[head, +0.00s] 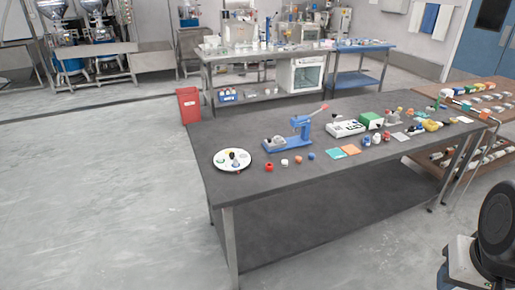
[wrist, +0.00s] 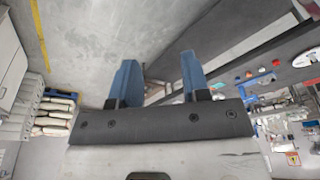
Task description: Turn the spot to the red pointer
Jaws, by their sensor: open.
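A white round plate (head: 222,164) lies on the left end of the dark table. It carries several small coloured spots and a dark upright knob (head: 232,156) near its middle. The spots are too small to tell apart surely, and I cannot make out a red pointer on it. My gripper (wrist: 160,72) shows in the wrist view with two blue fingers spread apart and nothing between them. It is away from the table, over the floor.
On the dark table (head: 270,205), a blue press (head: 300,126) with a red-tipped lever stands right of the plate. Several small pieces, including a red one (head: 269,167), lie in front of it. More items crowd the right end. The front left tabletop is clear.

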